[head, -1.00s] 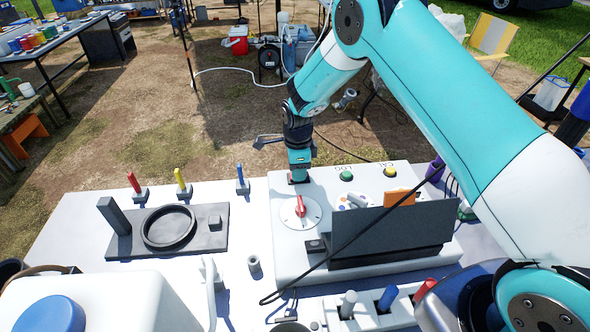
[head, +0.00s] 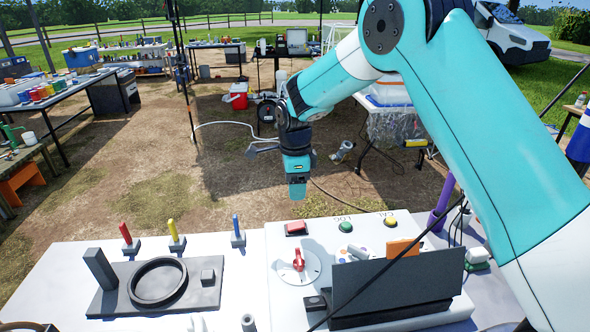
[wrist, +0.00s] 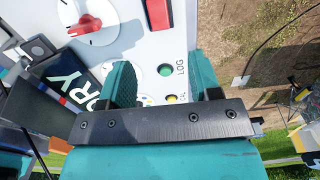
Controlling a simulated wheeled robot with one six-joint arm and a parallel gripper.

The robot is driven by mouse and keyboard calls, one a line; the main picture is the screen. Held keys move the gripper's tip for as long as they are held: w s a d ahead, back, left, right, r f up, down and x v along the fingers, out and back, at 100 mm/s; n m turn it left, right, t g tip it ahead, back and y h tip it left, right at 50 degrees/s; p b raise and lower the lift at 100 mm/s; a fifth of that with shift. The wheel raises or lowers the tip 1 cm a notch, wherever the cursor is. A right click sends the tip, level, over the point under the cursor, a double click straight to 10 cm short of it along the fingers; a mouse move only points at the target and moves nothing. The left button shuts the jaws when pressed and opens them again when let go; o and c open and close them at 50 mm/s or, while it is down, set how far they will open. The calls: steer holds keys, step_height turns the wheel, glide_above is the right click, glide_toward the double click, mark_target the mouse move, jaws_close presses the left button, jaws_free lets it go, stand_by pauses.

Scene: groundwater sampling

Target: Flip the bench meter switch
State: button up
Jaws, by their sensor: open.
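The bench meter (head: 282,235) is a white box with a sloped dark screen (head: 395,285) at its front. Its red rocker switch (head: 296,228) sits at the back left of the top; it also shows at the top edge of the wrist view (wrist: 157,14), partly cut off. Which way the rocker is tipped, I cannot tell. My gripper (head: 297,190) is raised behind and above the switch, apart from it. In the wrist view my teal fingers (wrist: 163,80) are spread with nothing between them.
A red dial knob (head: 299,259) lies in front of the switch. A green LOG button (head: 345,227) and yellow CAL button (head: 390,221) are to its right. A black ring stand (head: 158,283) and coloured upright handles (head: 176,236) stand left. The air around the gripper looks clear.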

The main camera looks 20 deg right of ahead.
step_height(320, 180, up, 6)
steer(key=shift+b, duration=0.35)
